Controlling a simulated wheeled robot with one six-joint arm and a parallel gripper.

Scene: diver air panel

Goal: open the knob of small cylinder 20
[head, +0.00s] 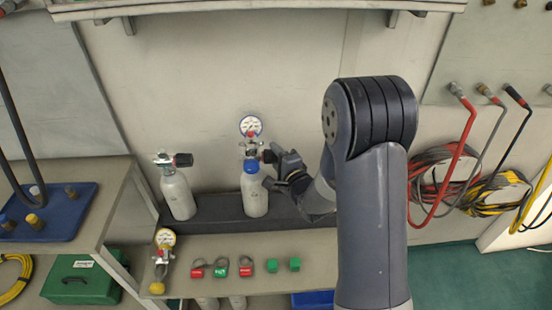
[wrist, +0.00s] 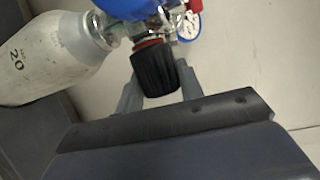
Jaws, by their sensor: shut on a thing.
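Small cylinder 20 (head: 256,196) is a white bottle with a blue collar, standing upright on the dark ledge; its number "20" shows in the wrist view (wrist: 40,58). A regulator with a round white gauge (head: 250,126) sits on its valve. The black ribbed knob (wrist: 155,70) has a red ring at its base and points toward my gripper. My gripper (wrist: 158,88) has its fingers on both sides of the knob, shut on it. In the head view my gripper (head: 274,168) reaches the valve from the right and partly hides the knob.
Another white cylinder (head: 178,194) with a black knob stands to the left. A second gauge regulator (head: 162,256) and several red and green tags (head: 221,266) lie on the bench in front. A blue tray (head: 48,218) is at left. Coiled hoses (head: 440,182) hang at right.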

